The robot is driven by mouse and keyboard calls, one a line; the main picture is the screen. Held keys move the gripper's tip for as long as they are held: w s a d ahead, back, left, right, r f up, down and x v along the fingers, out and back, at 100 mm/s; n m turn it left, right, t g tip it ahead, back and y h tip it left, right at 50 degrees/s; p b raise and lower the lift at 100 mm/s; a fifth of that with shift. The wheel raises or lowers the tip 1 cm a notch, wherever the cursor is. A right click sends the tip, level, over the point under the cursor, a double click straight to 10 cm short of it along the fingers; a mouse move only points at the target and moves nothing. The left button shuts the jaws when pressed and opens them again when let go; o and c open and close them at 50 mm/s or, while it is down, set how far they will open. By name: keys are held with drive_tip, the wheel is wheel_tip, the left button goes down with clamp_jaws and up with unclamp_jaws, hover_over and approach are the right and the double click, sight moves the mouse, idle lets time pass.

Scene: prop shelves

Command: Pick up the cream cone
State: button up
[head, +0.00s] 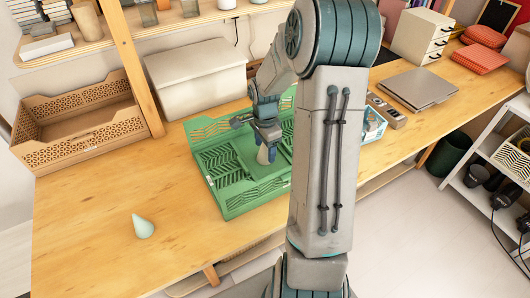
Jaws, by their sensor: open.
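A small pale, mint-tinted cone (143,226) is on the bare wooden table at the left front. No clearly cream cone shows apart from it. My gripper (266,150) points down over the green crate (238,208), well to the right of and behind the pale cone. It is open. A small pale shape shows at its fingertips, and I cannot tell whether it is a thing in the crate or part of the gripper. My arm hides the right part of the crate.
A tan perforated crate (85,131) stands at the back left, beside a wooden post (136,65). A lidded pale box (197,85) is behind the green crate. A blue basket (373,124) and a laptop (418,88) are to the right. The table around the pale cone is clear.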

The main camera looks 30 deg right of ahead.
drive_tip(key=shift+f, duration=0.3)
drive_tip(key=c, duration=1)
drive_tip(key=shift+c, duration=0.2)
